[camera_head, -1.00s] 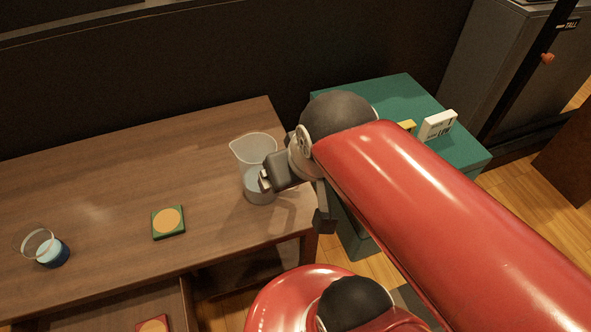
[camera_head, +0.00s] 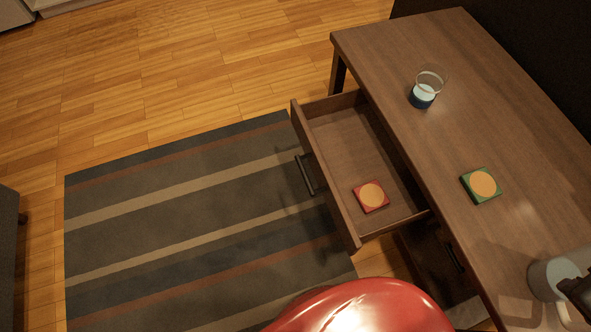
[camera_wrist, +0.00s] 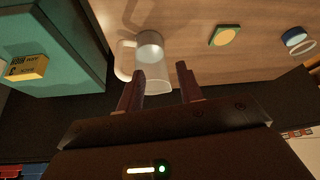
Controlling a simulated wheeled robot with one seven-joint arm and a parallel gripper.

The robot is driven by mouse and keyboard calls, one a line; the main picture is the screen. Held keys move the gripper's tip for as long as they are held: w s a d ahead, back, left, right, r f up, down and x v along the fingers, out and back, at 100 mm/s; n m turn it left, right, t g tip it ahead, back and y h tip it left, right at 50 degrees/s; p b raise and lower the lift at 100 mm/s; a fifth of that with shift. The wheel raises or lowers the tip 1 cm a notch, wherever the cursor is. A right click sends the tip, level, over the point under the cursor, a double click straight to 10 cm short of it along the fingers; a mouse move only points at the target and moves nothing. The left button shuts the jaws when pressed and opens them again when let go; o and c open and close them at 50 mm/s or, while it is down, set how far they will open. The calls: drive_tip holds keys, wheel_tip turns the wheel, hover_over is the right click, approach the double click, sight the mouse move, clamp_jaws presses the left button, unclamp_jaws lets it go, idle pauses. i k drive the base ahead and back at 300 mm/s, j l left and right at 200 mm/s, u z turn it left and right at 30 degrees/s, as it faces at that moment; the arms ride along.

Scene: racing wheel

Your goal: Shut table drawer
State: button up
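The wooden table (camera_head: 450,110) has its drawer (camera_head: 340,195) pulled out on the left side in the head view. The drawer's dark handle (camera_head: 306,174) faces the rug. A red coaster with an orange disc (camera_head: 371,196) lies inside the drawer. My gripper (camera_wrist: 158,77) is open in the wrist view, its two fingers apart. A clear pitcher (camera_wrist: 152,65) stands in front of the fingers; whether one touches it I cannot tell. In the head view only a dark part of my arm's end shows at the right edge beside the pitcher (camera_head: 550,277), far from the drawer.
A striped rug (camera_head: 190,230) and open wood floor (camera_head: 200,70) lie left of the drawer. A teal cabinet (camera_wrist: 55,90) shows in the wrist view.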

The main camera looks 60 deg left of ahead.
sight(346, 147)
drive_tip(key=k+j+u, duration=0.1)
drive_tip(key=u, duration=1.9)
drive_tip(key=j+u, duration=0.1)
drive_tip(key=u, duration=0.25)
drive_tip(key=i+j+u, duration=0.1)
drive_tip(key=u, duration=0.25)
drive_tip(key=i+u, duration=0.15)
drive_tip(key=u, duration=0.15)
drive_tip(key=j, duration=0.1)
